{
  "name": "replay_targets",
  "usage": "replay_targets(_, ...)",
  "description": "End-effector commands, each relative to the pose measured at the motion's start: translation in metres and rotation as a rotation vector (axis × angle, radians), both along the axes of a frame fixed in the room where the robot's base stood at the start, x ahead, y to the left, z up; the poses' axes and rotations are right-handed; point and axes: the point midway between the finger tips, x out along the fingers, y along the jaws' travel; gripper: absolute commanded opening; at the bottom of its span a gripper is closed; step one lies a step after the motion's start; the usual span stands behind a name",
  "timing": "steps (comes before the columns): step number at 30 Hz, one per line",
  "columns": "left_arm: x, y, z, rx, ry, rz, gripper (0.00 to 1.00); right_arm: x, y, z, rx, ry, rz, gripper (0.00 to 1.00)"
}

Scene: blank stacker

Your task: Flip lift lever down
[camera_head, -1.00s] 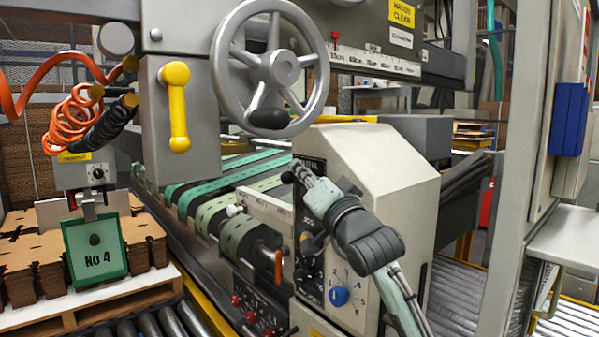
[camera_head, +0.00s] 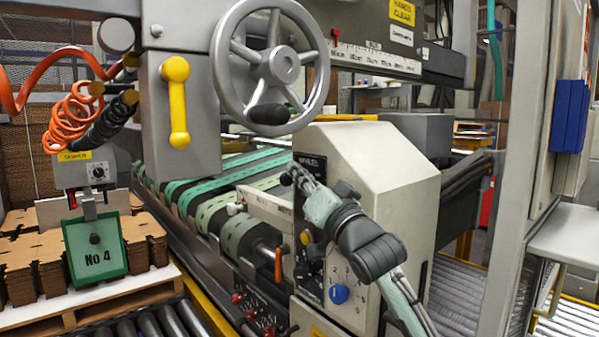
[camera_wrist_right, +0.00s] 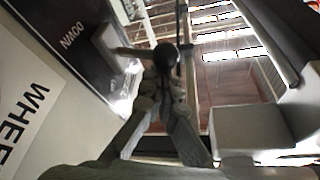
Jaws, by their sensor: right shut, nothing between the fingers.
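A lever with a round black knob (camera_head: 286,179) stands out from the dark panel on the cream machine housing (camera_head: 378,165). In the right wrist view the black knob (camera_wrist_right: 166,56) sits on a stalk beside a dark plate lettered DOWN, which appears upside down. My right gripper (camera_head: 296,170) is at the upper part of this panel, close to the knob. In the wrist view its fingertips (camera_wrist_right: 166,88) are shut and meet right at the knob's edge, with nothing between them; I cannot tell whether they touch it. My left gripper is out of view.
A grey handwheel (camera_head: 272,62) and a yellow handle (camera_head: 177,105) are above and left. Green belts (camera_head: 215,205) run behind. My right forearm crosses the housing's front.

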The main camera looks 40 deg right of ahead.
Motion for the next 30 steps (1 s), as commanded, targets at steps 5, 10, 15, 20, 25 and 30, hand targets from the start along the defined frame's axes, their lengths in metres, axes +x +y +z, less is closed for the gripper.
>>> replay_targets(5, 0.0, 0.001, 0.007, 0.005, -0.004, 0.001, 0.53, 0.0, 0.004, -0.011, -0.142, -0.005, 0.001, 0.0)
replay_targets(10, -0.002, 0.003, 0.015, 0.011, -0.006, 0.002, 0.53, 0.0, 0.008, -0.02, -0.306, -0.017, 0.0, 0.0)
replay_targets(15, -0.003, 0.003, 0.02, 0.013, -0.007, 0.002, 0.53, 0.0, 0.01, -0.028, -0.452, -0.029, 0.001, 0.0)
replay_targets(20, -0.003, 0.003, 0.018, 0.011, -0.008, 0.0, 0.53, -0.001, 0.011, -0.034, -0.437, -0.032, 0.001, 0.0)
replay_targets(25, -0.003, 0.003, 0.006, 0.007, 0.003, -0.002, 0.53, -0.001, 0.011, -0.041, -0.438, -0.032, 0.0, 0.0)
replay_targets(30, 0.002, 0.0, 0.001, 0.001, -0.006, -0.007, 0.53, -0.001, 0.01, -0.045, -0.437, -0.033, 0.0, 0.0)
